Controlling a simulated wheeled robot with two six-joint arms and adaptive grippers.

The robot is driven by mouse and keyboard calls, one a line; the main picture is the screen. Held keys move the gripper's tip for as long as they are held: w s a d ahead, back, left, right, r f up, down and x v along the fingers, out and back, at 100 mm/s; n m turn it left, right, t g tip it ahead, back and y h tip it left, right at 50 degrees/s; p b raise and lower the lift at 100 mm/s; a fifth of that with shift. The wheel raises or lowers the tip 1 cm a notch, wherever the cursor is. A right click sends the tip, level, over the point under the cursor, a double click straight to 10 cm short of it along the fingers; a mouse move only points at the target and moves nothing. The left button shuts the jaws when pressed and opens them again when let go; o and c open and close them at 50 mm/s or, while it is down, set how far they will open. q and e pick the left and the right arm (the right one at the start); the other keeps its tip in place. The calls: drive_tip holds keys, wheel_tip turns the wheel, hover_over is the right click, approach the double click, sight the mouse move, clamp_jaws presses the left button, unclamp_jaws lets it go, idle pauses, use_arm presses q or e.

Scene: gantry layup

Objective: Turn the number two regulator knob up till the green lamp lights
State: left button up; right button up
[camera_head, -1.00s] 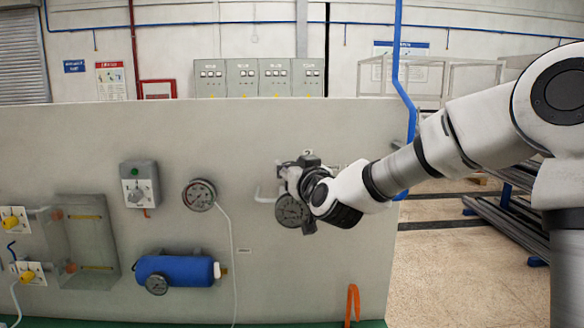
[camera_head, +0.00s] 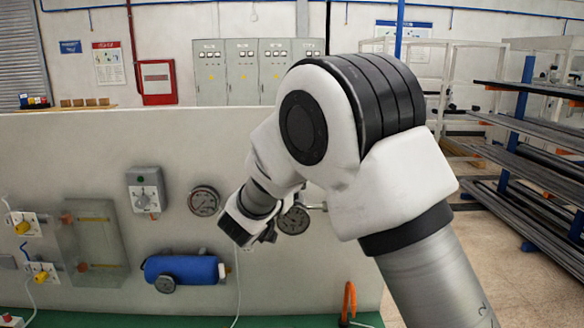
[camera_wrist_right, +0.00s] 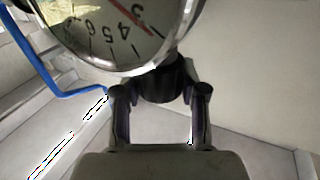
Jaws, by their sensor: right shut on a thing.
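My right gripper (camera_wrist_right: 160,92) has its two fingers on either side of a black knob (camera_wrist_right: 162,80) and is shut on it. The knob sits under a round gauge (camera_wrist_right: 108,28) with a red needle near the 3. In the head view the regulator gauge (camera_head: 294,219) shows beside my right wrist; my arm hides the knob and most of the regulator. The regulator's number is hidden. A grey box with a small green lamp (camera_head: 140,179) is on the panel to the left; I cannot tell if it is lit. My left gripper is not in view.
The panel (camera_head: 90,140) also carries another gauge (camera_head: 203,201), a blue cylinder (camera_head: 184,269) and a clear cover (camera_head: 92,240) near yellow-knobbed valves. An orange hook (camera_head: 348,300) stands low on the right. Racks of bars (camera_head: 530,180) are at the right.

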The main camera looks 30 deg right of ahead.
drive_tip(key=shift+f+g, duration=0.25)
drive_tip(key=shift+g, duration=0.05)
drive_tip(key=o, duration=1.1)
drive_tip(key=shift+c, duration=0.2)
drive_tip(key=shift+o, duration=0.5)
drive_tip(key=shift+w+d, duration=0.15)
drive_tip(key=shift+d, duration=0.1)
drive_tip(key=v, duration=0.7)
drive_tip(key=shift+a+f, duration=0.15)
drive_tip(key=shift+a, duration=0.1)
